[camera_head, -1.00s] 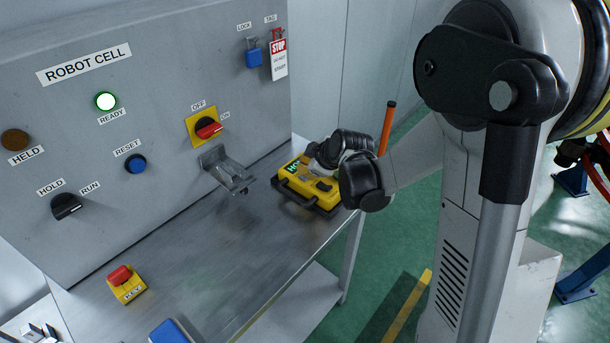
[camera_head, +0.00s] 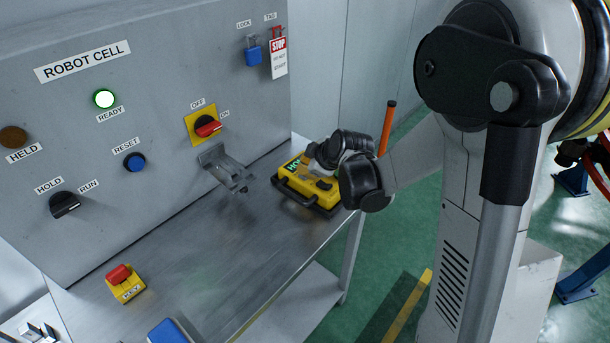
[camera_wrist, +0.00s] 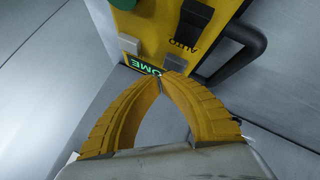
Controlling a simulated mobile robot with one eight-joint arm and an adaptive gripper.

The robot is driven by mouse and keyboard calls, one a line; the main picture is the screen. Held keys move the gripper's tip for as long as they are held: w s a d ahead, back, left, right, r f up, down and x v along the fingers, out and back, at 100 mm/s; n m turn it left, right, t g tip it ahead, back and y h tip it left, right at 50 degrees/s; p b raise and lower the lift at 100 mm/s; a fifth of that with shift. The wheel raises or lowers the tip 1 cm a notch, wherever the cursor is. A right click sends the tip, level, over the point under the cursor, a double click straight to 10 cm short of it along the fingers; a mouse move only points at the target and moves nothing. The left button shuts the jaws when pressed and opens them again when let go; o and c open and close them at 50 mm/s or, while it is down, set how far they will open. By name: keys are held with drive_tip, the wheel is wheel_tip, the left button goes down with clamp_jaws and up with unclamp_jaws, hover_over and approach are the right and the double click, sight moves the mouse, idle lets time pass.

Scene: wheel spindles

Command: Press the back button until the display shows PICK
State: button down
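A yellow pendant box (camera_head: 312,192) with a dark handle lies on the metal bench in the head view. Its small green-lit display (camera_head: 293,167) is too small to read there. In the wrist view the display (camera_wrist: 143,65) is partly covered by my fingers; the letters OME show. Two grey buttons, one on the left (camera_wrist: 128,43) and one on the right (camera_wrist: 175,62), sit beside the display. My gripper (camera_wrist: 160,78) has its yellow fingertips together, empty, right by the right grey button. I cannot tell whether they touch it. In the head view my wrist hides part of the pendant.
The wrist view also shows a black AUTO switch (camera_wrist: 188,20) and a green part (camera_wrist: 124,4). A metal bracket (camera_head: 226,168) juts from the panel left of the pendant. A red-topped KEY box (camera_head: 124,284) and a blue object (camera_head: 170,332) are on the bench.

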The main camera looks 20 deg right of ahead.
drive_tip(key=shift+f+b, duration=0.45)
drive_tip(key=shift+f, duration=0.1)
idle(0.6)
drive_tip(key=shift+r, duration=0.1)
drive_tip(key=shift+r+p, duration=0.6)
drive_tip(key=shift+r, duration=0.15)
drive_tip(key=shift+r+p, duration=1.9)
drive_tip(key=shift+r, duration=0.65)
drive_tip(key=s+a+r+m+g+h+b, duration=0.1)
drive_tip(key=s+m+b, duration=0.2)
drive_tip(key=s, duration=1.1)
drive_tip(key=s+a+r+m+g+h+b, duration=0.1)
drive_tip(key=s+m+b, duration=0.2)
drive_tip(key=s+m, duration=0.5)
drive_tip(key=s, duration=0.6)
drive_tip(key=shift+r+m, duration=0.3)
drive_tip(key=shift+r, duration=0.05)
